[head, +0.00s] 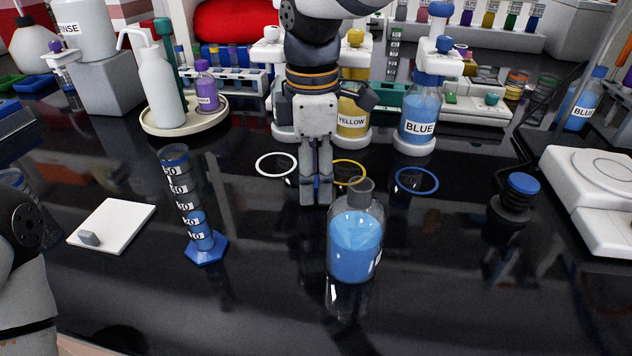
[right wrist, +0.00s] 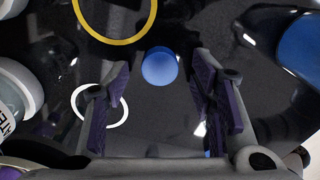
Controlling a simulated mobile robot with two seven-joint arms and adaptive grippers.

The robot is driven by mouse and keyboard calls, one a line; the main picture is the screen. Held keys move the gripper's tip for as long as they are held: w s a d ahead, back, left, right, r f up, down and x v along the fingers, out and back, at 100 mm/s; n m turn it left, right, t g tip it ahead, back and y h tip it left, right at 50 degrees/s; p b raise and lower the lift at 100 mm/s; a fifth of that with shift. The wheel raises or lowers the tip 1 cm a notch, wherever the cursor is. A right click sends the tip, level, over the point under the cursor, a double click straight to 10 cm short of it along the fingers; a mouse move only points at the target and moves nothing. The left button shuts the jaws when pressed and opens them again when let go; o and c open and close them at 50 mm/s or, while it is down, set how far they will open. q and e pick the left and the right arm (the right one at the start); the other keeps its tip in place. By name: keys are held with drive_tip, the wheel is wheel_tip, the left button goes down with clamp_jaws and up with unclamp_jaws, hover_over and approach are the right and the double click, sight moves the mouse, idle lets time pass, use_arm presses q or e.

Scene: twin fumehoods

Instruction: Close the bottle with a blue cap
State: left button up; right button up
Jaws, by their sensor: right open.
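The open bottle (head: 355,245) of blue liquid stands upright on the black bench with no cap on its neck. It also shows in the right wrist view as a large blue shape (right wrist: 305,42) at the right. A loose blue cap (right wrist: 160,67) lies on the bench just ahead of and between my right fingertips. In the head view it is mostly hidden behind the fingers. My right gripper (head: 316,196) points down left of the bottle; its fingers (right wrist: 161,82) are apart and empty. My left arm shows at the left edge, its gripper out of view.
A graduated cylinder (head: 198,215) and a white tile (head: 110,224) stand left. White (head: 277,165), yellow (head: 348,172) and blue (head: 416,180) rings mark the bench. A dark blue-capped bottle (head: 512,202) and a balance (head: 595,205) are right. The front bench is clear.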

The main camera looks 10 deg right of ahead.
drive_tip(key=shift+c, duration=0.3)
drive_tip(key=c, duration=0.7)
drive_tip(key=shift+o, duration=0.2)
wheel_tip(320, 180, up, 10)
